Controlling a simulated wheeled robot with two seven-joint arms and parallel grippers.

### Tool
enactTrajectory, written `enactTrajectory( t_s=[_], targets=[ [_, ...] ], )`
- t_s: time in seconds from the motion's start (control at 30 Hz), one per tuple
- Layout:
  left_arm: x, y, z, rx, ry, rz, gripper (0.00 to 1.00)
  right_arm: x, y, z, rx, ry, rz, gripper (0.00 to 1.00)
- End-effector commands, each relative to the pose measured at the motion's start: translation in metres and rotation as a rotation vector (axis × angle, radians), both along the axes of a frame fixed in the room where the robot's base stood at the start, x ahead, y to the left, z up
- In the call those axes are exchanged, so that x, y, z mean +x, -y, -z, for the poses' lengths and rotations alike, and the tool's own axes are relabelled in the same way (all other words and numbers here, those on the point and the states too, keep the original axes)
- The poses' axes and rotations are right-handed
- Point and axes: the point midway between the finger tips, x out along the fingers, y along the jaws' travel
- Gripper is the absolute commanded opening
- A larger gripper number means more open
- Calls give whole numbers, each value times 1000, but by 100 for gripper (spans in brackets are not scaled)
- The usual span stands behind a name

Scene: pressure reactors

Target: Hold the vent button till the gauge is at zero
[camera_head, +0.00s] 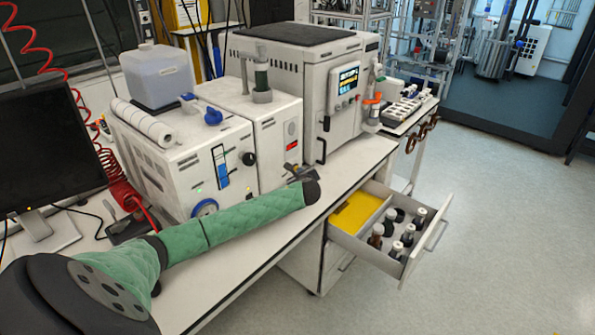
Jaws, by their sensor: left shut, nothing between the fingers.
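My left arm, in a green quilted cover, reaches across the bench from the lower left. My left gripper (293,170) is shut and empty, small and dark. It is in front of the right part of the white two-part bench unit, below its red display (293,146). A round gauge with a blue rim (205,207) is low on the unit's left front. My forearm hides its lower part, and its needle is too small to read. I cannot make out which part is the vent button, or whether the gripper touches the unit. My right gripper is out of view.
A larger white machine with a screen (348,80) stands to the right. An open drawer (347,238) with dark bottles and a yellow tray juts out below the bench. A monitor (48,148) stands at left. The floor at right is clear.

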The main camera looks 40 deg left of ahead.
Motion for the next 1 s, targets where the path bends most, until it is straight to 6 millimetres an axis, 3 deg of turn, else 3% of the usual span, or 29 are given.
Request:
enactTrajectory(
  t_s=[1.0],
  targets=[
    [-1,17,0,0,0,0,0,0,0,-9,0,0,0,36]
  ],
)
